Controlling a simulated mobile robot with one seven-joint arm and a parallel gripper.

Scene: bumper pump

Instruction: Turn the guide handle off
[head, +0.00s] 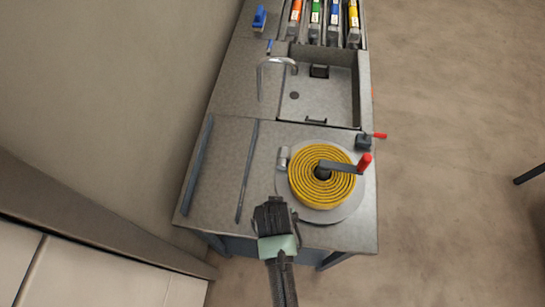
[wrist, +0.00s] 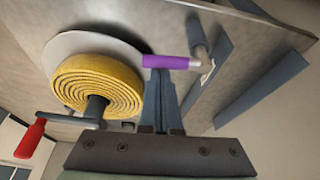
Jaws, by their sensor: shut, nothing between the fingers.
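A purple handle (wrist: 170,61) lies across the tips of my gripper (wrist: 160,75) in the wrist view, close beside the yellow coil. I cannot tell whether they touch. I do not make out the purple handle in the head view, where my gripper may cover it. A grey cylindrical piece (wrist: 199,40) stands beside its end; a grey cylinder (head: 283,158) also shows left of the coil in the head view. My gripper (head: 272,202) is shut and empty, at the coil's lower left. I cannot tell for certain which part is the guide handle.
The yellow coil (head: 308,186) sits on a round grey plate, with a red-gripped crank (head: 364,163) reaching right. A small red lever (head: 379,136) is on the bench's right edge. A sink (head: 310,100) and faucet (head: 262,75) lie beyond. Flat bars (head: 247,170) lie left.

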